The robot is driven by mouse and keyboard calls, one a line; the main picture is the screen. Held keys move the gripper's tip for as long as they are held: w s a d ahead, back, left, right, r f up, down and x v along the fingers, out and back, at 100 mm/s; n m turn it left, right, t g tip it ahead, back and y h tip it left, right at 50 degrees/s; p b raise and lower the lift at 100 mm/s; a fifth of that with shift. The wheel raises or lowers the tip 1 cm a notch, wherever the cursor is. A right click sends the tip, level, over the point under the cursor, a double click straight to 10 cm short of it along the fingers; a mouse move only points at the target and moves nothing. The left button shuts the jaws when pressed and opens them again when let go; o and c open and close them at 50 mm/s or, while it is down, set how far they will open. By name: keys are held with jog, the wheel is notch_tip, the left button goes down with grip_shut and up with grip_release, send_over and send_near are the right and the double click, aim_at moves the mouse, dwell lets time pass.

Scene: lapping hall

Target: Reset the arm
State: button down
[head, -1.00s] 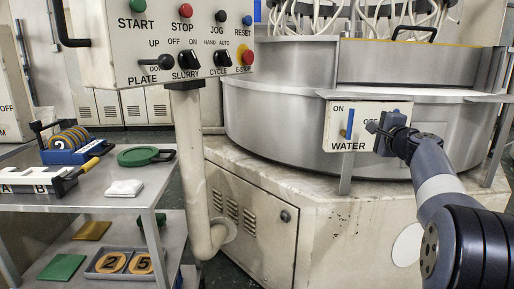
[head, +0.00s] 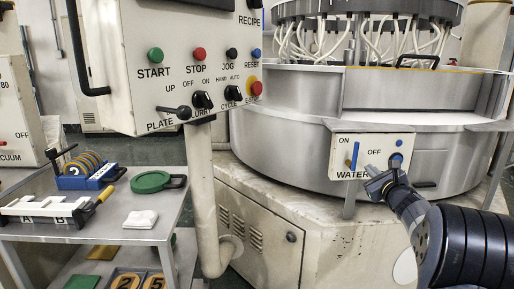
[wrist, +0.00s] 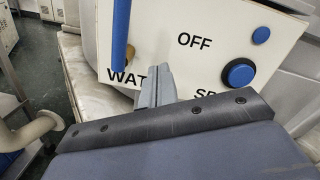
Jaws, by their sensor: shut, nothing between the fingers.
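My gripper (head: 371,173) is shut and empty, just in front of the lower middle of the white WATER box (head: 372,148) on the machine's front. In the wrist view its closed fingers (wrist: 154,88) point at the box and cover part of the WATER lettering. I cannot tell whether they touch the box. The blue lever (head: 354,155) stands upright under the ON label, left of the fingers; it also shows in the wrist view (wrist: 121,32). A blue round button (wrist: 239,73) is on the box to the right of the fingers.
A control panel (head: 180,60) with buttons and knobs hangs at upper left on a pipe post (head: 202,180). A grey cart (head: 110,235) at left holds a green round plate (head: 150,181), a white cloth (head: 140,219) and a blue rack (head: 85,180). The large steel machine drum (head: 270,140) stands behind the box.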

jog(key=m+p, duration=0.2)
jog(key=f+m+h+p, duration=0.1)
jog(key=m, duration=0.1)
jog(key=f+m+p, duration=0.1)
jog(key=m+p, duration=0.1)
jog(key=shift+s+f+p, duration=0.15)
jog(key=shift+s+p, duration=0.1)
jog(key=shift+p, duration=0.05)
jog(key=shift+a+f, duration=0.1)
